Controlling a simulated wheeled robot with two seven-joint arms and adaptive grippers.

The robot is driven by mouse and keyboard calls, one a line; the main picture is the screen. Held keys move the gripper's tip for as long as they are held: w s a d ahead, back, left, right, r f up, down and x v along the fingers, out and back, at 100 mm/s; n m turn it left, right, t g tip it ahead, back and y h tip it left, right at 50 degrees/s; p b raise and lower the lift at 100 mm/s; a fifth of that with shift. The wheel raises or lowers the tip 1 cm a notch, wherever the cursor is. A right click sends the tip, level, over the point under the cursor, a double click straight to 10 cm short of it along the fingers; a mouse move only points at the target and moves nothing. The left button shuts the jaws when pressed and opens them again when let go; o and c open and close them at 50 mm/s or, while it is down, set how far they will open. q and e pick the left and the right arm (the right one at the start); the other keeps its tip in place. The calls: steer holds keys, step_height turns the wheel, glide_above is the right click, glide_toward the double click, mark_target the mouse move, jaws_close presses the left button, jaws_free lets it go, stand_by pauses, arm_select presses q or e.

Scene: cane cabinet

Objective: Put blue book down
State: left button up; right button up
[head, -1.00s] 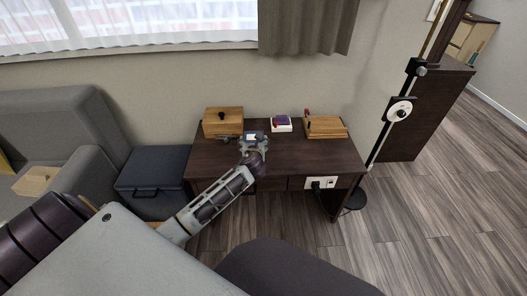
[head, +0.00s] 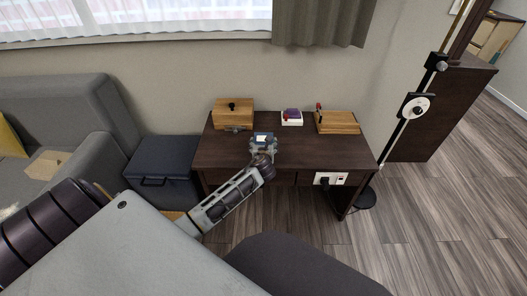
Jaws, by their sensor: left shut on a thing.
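My left gripper (head: 263,150) reaches over the front middle of the dark wooden desk (head: 320,152). It is shut on a small blue thing with a white patch, which I take to be the blue book (head: 262,139). The gripper and wrist hide part of the book. I cannot tell whether the book touches the desk top or is held just above it. My right gripper is not in view.
A wooden box with a dark knob (head: 232,114) stands at the desk's back left. A white tray with a purple thing (head: 291,117) and a wooden board with a red-topped piece (head: 338,122) stand along the back. The desk's right front is clear. A dark stand (head: 401,130) rises at the right.

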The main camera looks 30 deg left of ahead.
arm_select(q)
step_height(320, 180, down, 3)
steer(key=shift+r+b, duration=0.1)
steer(key=shift+b, duration=0.45)
steer(key=shift+f, duration=0.5)
steer(key=o, duration=0.7)
steer(key=shift+f, duration=0.1)
steer(key=o, duration=0.5)
steer(key=shift+c, duration=0.2)
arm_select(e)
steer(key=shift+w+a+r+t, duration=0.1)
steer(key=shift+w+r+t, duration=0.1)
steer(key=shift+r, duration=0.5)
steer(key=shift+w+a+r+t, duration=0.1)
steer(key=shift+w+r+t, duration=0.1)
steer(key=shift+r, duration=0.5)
